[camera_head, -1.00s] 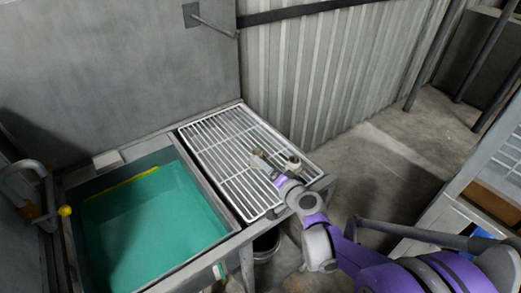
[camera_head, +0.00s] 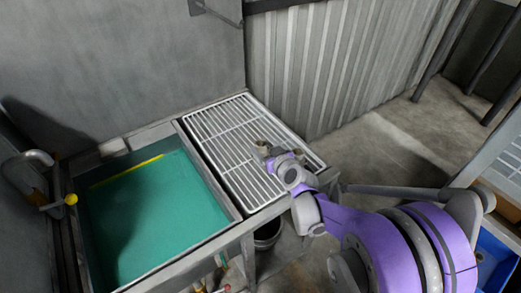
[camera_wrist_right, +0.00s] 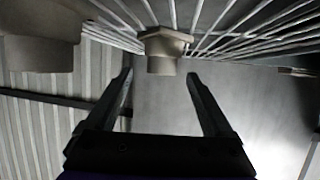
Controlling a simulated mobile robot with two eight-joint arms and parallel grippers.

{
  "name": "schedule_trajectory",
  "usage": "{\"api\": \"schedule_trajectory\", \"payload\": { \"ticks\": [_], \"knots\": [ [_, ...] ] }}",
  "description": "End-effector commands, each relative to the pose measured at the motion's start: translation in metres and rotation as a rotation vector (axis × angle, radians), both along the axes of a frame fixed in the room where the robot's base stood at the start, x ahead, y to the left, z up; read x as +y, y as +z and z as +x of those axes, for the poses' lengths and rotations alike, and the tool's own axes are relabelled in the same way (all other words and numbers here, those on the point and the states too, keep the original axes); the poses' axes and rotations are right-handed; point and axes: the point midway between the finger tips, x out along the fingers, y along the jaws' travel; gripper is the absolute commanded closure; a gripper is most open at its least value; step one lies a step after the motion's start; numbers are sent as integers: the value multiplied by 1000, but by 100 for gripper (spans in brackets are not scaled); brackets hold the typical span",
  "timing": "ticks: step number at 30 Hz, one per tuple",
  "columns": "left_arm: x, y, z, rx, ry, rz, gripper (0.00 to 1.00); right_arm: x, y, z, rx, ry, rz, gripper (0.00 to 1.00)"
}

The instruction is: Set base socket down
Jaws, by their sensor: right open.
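The wrist view shows the rack upside down, along its top. A brownish metal socket with a hexagonal flange (camera_wrist_right: 165,48) stands on the wire rack (camera_wrist_right: 240,22), between and just beyond the fingertips of my right gripper (camera_wrist_right: 160,80). The fingers are apart, with a gap on each side of it. A second, larger-looking metal fitting (camera_wrist_right: 40,35) is cut off at the upper left. I cannot tell which one is the base socket. In the head view my right gripper (camera_head: 268,157) is low over the rack (camera_head: 215,125), near a small brownish fitting (camera_head: 262,144). My left gripper is not in view.
A sink basin with green liquid (camera_head: 150,215) lies left of the rack. A tap with a yellow knob (camera_head: 71,199) is at its left edge. A corrugated wall (camera_head: 320,75) stands behind the rack. A dark bucket (camera_head: 268,235) is below. The rack's far left part is clear.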

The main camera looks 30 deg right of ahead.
Motion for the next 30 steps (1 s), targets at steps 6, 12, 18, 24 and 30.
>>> {"api": "schedule_trajectory", "payload": {
  "ticks": [6,12,18,24,30],
  "knots": [
    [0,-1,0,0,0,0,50,-1,-11,32,-1,0,-1,14],
    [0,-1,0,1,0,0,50,-2,-14,41,-1,0,0,14],
    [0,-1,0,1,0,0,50,-2,-14,40,-1,0,0,21],
    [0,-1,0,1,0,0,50,-2,-14,40,-1,0,1,57],
    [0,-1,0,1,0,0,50,-2,-14,40,0,0,1,93]
  ]
}}
